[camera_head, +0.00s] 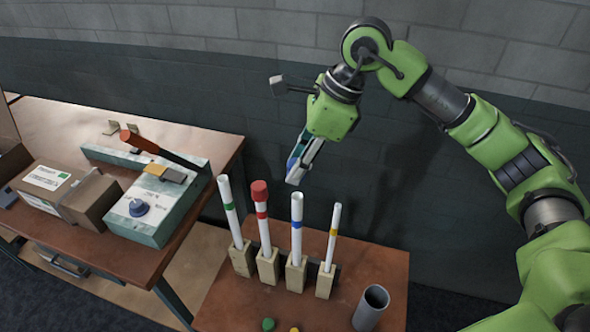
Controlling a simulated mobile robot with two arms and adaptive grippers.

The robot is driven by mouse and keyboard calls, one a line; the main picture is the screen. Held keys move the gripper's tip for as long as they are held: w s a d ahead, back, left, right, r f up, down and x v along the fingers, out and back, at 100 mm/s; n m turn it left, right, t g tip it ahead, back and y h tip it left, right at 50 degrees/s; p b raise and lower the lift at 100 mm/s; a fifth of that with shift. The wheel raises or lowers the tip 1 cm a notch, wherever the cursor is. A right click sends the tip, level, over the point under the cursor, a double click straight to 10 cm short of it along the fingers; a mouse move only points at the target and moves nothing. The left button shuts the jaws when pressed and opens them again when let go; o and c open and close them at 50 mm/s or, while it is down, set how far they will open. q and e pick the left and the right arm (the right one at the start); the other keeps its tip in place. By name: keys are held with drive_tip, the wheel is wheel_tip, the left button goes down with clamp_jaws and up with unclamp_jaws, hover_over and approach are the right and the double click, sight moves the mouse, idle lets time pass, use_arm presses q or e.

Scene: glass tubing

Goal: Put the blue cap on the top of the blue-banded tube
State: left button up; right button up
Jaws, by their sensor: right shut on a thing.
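The blue-banded tube (297,210) stands upright in a wooden block (296,276), third from the left in the row, and its top is open. My right gripper (295,172) is above this tube's top and apart from it, pointing down and slightly left. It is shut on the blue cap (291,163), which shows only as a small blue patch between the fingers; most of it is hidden. My left gripper is not in view.
Green-banded (228,208), red-banded (263,230) and yellow-banded (333,235) tubes stand close beside it. A red cap (259,190) tops the red-banded one. Green (268,324) and yellow caps lie in front. A grey cup (371,308) stands right. The left bench (200,150) holds boxes.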

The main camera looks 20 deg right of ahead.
sight(295, 196)
drive_tip(key=shift+w+d+r, duration=0.1)
drive_tip(key=shift+d+r, duration=0.1)
drive_tip(key=shift+f+b, duration=1.45)
drive_tip(key=shift+f, duration=1)
drive_tip(key=shift+c, duration=0.2)
drive_tip(key=shift+f+b, duration=0.65)
drive_tip(key=shift+f, duration=0.05)
drive_tip(key=shift+b, duration=0.5)
drive_tip(key=shift+f+b, duration=1.25)
drive_tip(key=shift+b, duration=0.1)
drive_tip(key=o, duration=1.4)
